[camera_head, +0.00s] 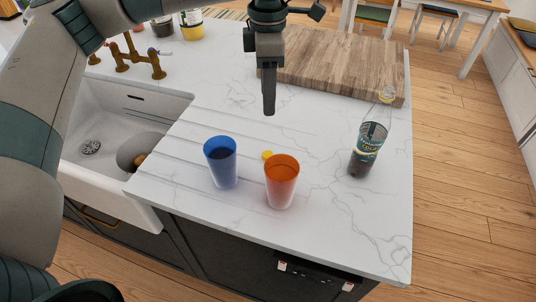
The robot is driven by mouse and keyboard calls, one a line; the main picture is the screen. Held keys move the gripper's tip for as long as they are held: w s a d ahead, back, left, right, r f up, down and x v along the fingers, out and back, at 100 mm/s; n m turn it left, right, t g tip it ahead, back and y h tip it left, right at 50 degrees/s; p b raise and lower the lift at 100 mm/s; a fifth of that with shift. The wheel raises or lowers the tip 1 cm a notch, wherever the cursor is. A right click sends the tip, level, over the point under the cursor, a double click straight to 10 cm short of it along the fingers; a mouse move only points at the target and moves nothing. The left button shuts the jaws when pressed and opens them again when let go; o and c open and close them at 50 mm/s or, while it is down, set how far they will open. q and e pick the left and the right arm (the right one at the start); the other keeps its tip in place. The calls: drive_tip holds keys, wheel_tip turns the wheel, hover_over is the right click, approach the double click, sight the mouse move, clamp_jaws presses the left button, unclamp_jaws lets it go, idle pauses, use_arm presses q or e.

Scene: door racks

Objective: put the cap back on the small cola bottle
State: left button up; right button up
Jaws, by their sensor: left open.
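The cola bottle (369,148) stands upright on the right part of the white marble counter. It is clear, with a dark label and some dark liquid low inside. Its neck leans toward the upper right in the picture, and no cap shows on its mouth. A small yellow cap (267,155) lies on the counter just behind the orange cup, close to it. My left gripper (269,108) points down above the counter, behind the cap and left of the bottle. It is seen edge-on, open, with nothing visible between its fingers. My right gripper is not in view.
A blue cup (221,165) and an orange cup (282,182) stand near the front edge. A thick wooden board (335,62) lies at the back. A white sink (105,115) with a brass tap (138,60) is at left. Counter between orange cup and bottle is clear.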

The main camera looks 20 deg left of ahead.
use_arm(q)
drive_tip(key=p, duration=0.5)
hover_over(268, 152)
wheel_tip(268, 152, down, 11)
drive_tip(key=shift+f, duration=0.65)
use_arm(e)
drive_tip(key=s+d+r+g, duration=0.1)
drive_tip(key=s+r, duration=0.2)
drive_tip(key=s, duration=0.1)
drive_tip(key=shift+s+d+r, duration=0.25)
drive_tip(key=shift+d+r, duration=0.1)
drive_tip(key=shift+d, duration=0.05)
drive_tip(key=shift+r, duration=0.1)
